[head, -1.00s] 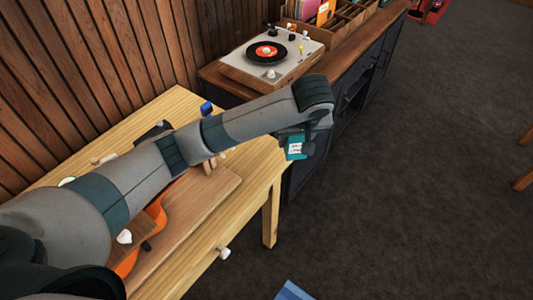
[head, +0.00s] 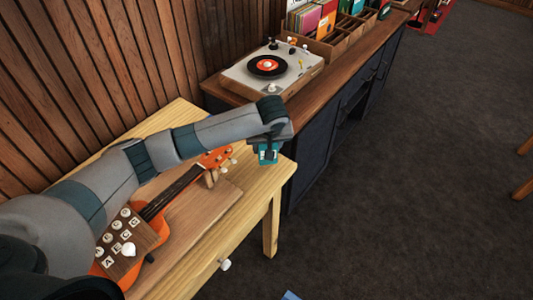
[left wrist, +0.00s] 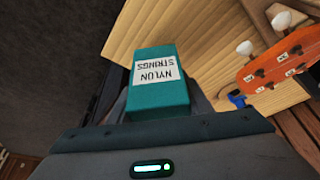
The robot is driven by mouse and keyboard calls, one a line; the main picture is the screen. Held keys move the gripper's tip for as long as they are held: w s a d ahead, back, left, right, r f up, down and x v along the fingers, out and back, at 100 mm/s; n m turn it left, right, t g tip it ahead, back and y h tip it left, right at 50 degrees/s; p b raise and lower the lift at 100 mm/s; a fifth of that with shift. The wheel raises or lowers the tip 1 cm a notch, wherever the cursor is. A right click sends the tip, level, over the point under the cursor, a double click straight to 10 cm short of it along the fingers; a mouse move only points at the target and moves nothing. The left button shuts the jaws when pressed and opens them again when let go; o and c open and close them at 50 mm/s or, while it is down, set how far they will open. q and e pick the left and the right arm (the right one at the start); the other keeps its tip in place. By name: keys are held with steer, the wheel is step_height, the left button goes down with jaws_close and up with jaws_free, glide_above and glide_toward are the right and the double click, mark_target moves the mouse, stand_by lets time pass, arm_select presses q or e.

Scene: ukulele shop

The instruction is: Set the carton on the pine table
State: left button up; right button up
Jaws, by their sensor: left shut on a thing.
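The carton is a small teal box with a white "NYLON STRINGS" label. In the head view the carton (head: 266,156) hangs below my left gripper (head: 268,144), in front of the far right end of the pine table (head: 232,213). In the left wrist view the carton (left wrist: 160,92) stands out between the fingers, which are mostly hidden, with pale table wood (left wrist: 200,22) behind it. My left gripper is shut on the carton. I cannot tell whether the carton touches the tabletop. My right gripper is in neither view.
An orange ukulele (head: 213,158) lies on a wooden board (head: 215,205) on the table; its headstock (left wrist: 280,62) is near the carton. A dark cabinet (head: 318,140) with a turntable (head: 268,68) stands just beyond. Open floor lies to the right.

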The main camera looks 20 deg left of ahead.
mark_target(262, 147)
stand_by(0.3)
arm_select(q)
step_height(262, 147, down, 3)
steer(key=shift+f+p, duration=0.2)
steer(key=shift+p, duration=0.45)
steer(key=shift+f, duration=0.35)
steer(key=shift+f, duration=0.15)
steer(key=o, duration=1.1)
steer(key=shift+r, duration=0.2)
steer(key=b+v, duration=0.2)
steer(key=v, duration=1)
